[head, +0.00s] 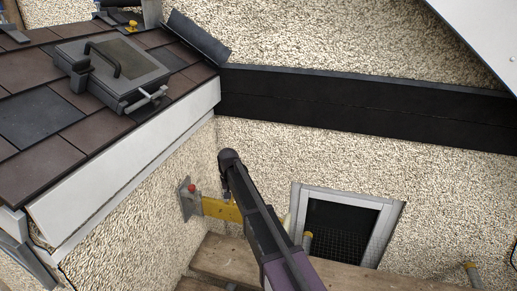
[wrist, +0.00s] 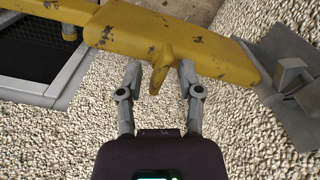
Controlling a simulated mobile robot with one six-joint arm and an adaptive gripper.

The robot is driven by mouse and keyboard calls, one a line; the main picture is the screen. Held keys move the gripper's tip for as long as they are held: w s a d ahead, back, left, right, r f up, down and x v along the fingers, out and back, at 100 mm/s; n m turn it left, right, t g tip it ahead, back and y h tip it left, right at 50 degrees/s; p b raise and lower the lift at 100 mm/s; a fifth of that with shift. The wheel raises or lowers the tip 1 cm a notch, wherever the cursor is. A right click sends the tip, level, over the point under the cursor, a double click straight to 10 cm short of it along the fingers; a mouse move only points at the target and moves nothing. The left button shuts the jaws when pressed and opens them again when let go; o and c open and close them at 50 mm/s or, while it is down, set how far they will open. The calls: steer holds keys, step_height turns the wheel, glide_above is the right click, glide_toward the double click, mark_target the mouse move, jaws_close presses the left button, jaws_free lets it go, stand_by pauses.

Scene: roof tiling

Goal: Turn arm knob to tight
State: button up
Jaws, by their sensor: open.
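The yellow, rust-chipped arm (wrist: 215,52) crosses the top of the wrist view. Its knob (wrist: 160,72), a yellow tapered lug, points down from the arm's underside. My gripper (wrist: 158,68) is open, with one finger on each side of the knob. A gap shows on both sides, wider on the right, though contact in depth is hard to judge. In the head view the yellow arm (head: 222,210) juts from a grey wall bracket (head: 187,200) with a red part on top. My own arm hides the knob and most of the gripper there.
A grey bracket plate (wrist: 285,85) stands at the right in the wrist view. A framed window (head: 342,222) is right of the arm, and wooden planks (head: 345,274) lie below. The tiled roof (head: 45,170) with a hatch (head: 115,70) is at upper left.

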steer(key=n, duration=1.4)
step_height(320, 180, up, 14)
steer(key=p, duration=1.4)
steer(key=s+d+r+m+p, duration=0.2)
steer(key=s+d+r+p, duration=0.2)
steer(key=r+p, duration=0.3)
steer(key=s+d+r+m+p, duration=0.3)
steer(key=s+d+r+p, duration=0.1)
steer(key=d+r+p, duration=0.2)
steer(key=shift+s+d+r+p, duration=0.15)
steer(key=shift+s+r+p, duration=0.1)
steer(key=shift+r+p, duration=0.1)
stand_by(0.4)
steer(key=w+a+f+m+b, duration=0.2)
steer(key=w+a+f+b, duration=0.2)
steer(key=f+b, duration=0.3)
steer(key=w+a+f+m+b, duration=0.3)
steer(key=w+a+f+b, duration=0.1)
steer(key=a+f+b, duration=0.2)
steer(key=shift+w+a+f+b, duration=0.15)
steer(key=shift+w+f+b, duration=0.1)
steer(key=shift+f+b, duration=0.2)
steer(key=shift+f, duration=0.15)
